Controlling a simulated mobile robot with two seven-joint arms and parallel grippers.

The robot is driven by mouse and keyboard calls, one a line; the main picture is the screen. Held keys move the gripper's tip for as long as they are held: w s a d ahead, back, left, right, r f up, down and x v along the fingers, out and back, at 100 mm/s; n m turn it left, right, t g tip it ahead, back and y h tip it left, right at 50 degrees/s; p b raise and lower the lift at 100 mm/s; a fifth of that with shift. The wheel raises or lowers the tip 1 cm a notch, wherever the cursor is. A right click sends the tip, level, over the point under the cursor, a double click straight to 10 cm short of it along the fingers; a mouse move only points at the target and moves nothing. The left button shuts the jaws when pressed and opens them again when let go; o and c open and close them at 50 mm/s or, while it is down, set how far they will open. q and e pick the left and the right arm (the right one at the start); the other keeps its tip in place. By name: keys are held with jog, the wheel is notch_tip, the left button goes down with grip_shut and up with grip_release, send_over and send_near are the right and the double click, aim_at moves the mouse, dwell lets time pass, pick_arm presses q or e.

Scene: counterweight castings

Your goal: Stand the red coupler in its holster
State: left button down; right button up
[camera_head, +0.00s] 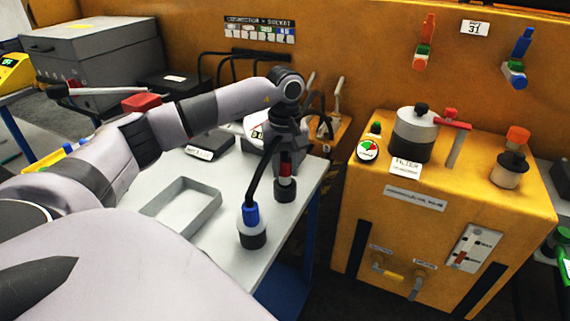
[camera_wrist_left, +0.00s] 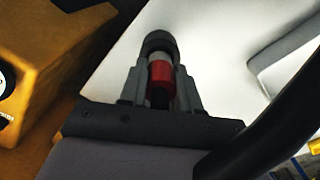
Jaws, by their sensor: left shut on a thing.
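My left gripper (camera_head: 287,156) is shut on the red coupler (camera_head: 286,169) near the right edge of the grey table. The coupler is upright, with a red body and a pale band below it. Under the band is a dark round piece (camera_head: 284,188) at the tabletop; I cannot tell whether this is the coupler's end or a holster cup around it. In the left wrist view the red body (camera_wrist_left: 160,77) sits between the two fingers, with the pale band and dark round end beyond. My right gripper is not in view.
A blue-topped coupler (camera_head: 251,215) with a black hose stands close in front. An empty grey tray (camera_head: 182,207) lies to its left on the table (camera_head: 222,258). An orange cabinet (camera_head: 440,205) stands right, across a gap.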

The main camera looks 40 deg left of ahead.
pick_arm(q)
jog(key=shift+f+b, duration=0.75)
jog(key=shift+f, duration=0.45)
jog(key=c, duration=0.7)
grip_release()
notch_tip(320, 180, up, 7)
jog(key=shift+r, duration=0.1)
